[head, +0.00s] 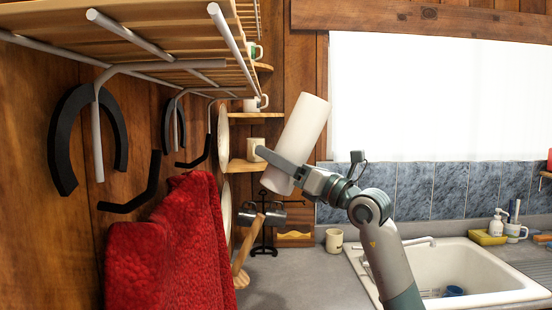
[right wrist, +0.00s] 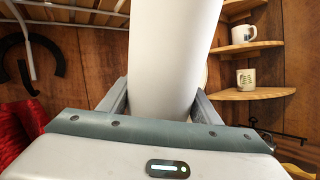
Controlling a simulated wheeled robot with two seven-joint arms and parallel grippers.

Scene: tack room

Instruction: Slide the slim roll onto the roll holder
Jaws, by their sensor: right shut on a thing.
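The slim roll (head: 303,125) is a white cylinder, held tilted in the air with its top leaning right. My right gripper (head: 278,162) is shut around its lower part. In the right wrist view the roll (right wrist: 175,45) stands between the two fingers (right wrist: 160,98), its lower end hidden behind the gripper body. I cannot tell for certain which thing is the roll holder. Pale rods (head: 120,30) run under the wooden shelf at upper left, apart from the roll. A black stand (head: 263,238) on the counter is partly hidden. My left gripper is not in view.
A red towel (head: 175,250) hangs at left near black horseshoe hooks (head: 60,140). Corner shelves (head: 254,118) with mugs lie behind the roll. A cream mug (head: 334,240) stands on the counter by the sink (head: 470,268). A wooden-handled thing (head: 243,255) leans near the stand.

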